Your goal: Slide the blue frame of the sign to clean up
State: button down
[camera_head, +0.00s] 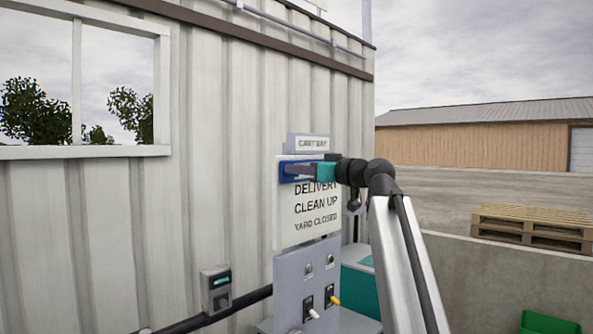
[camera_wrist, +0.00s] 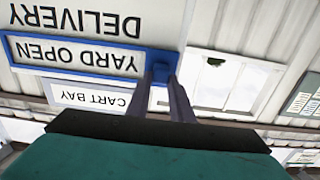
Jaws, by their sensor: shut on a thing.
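The white sign (camera_head: 305,222) on the corrugated wall lists DELIVERY, CLEAN UP and YARD CLOSED in the head view. The blue frame (camera_head: 283,172) sits at its top row, above DELIVERY. In the wrist view, which is upside down, the blue frame (camera_wrist: 150,62) surrounds the words YARD OPEN. My gripper (camera_head: 297,171) reaches in from the right at the frame's height. The wrist view shows my gripper (camera_wrist: 165,88) shut on a blue tab at the frame's end. My fingers hide part of the frame in the head view.
A CART BAY plate (camera_head: 308,142) is just above the sign. A grey switch panel (camera_head: 305,280) with levers is below it, and a small grey box (camera_head: 215,289) is lower left. Pallets (camera_head: 531,226) and a green crate (camera_head: 549,325) are at right.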

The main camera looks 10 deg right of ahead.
notch_tip(320, 180, down, 12)
jog(key=b, duration=0.9)
jog(key=shift+r, duration=0.1)
dwell(0.3)
jog(key=c, duration=1.6)
grip_release()
jog(key=shift+a+r, duration=0.1)
jog(key=shift+o, duration=0.2)
jog(key=shift+s, duration=0.15)
jog(key=b+v, duration=0.3)
jog(key=v, duration=1)
jog(key=shift+s+d, duration=0.25)
jog(key=shift+d, duration=0.05)
